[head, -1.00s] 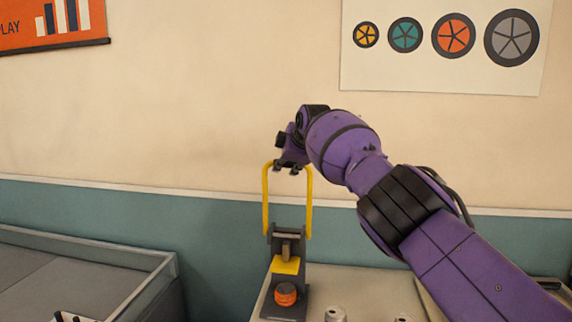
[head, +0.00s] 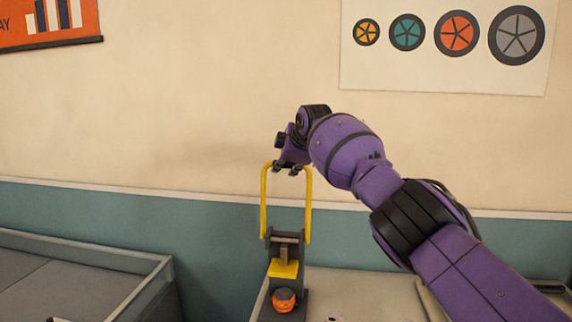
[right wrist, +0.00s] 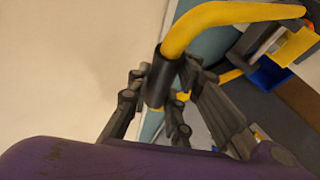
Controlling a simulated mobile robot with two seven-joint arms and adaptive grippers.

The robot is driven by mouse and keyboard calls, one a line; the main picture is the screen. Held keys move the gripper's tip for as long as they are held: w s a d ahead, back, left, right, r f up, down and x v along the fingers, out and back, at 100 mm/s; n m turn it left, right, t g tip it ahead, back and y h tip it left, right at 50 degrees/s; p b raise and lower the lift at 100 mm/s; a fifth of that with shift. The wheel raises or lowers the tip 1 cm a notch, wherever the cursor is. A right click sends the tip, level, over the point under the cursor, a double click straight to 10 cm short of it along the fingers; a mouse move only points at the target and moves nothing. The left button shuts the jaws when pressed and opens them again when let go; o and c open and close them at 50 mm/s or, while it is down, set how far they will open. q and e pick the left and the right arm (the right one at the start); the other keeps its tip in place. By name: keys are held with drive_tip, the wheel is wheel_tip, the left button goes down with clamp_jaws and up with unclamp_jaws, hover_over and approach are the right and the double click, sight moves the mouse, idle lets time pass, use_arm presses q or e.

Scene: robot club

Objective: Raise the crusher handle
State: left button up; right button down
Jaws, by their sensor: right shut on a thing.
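The crusher (head: 286,248) stands on the table at the lower middle of the head view, a dark grey frame with a yellow block. An orange can (head: 283,299) sits at its base. Its yellow U-shaped handle (head: 264,204) points straight up. My right gripper (head: 288,168) is at the top of the handle, shut on its crossbar. In the right wrist view the handle (right wrist: 225,14) runs to a dark grip sleeve (right wrist: 160,80) between my right gripper's fingers (right wrist: 155,100). My left gripper is not in view.
The table (head: 345,293) reaches to the right under my right arm. A grey walled bin or arena (head: 80,271) is at the lower left. A wall with posters is behind. The right wrist view shows a blue bin (right wrist: 268,75).

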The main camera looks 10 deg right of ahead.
drive_tip(key=shift+w+d+r, duration=0.15)
drive_tip(key=shift+d+r, duration=0.05)
drive_tip(key=shift+r, duration=0.25)
drive_tip(key=c, duration=1.9)
unclamp_jaws()
drive_tip(key=o, duration=0.3)
drive_tip(key=shift+w+f, duration=0.15)
drive_tip(key=shift+f, duration=0.05)
drive_tip(key=shift+o, duration=0.2)
drive_tip(key=shift+w+f, duration=0.15)
drive_tip(key=shift+f, duration=0.05)
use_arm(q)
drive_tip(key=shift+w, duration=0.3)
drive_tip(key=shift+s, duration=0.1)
use_arm(e)
drive_tip(key=shift+s+r, duration=0.1)
drive_tip(key=shift+s, duration=0.2)
drive_tip(key=shift+s+r, duration=0.15)
drive_tip(key=v, duration=1.1)
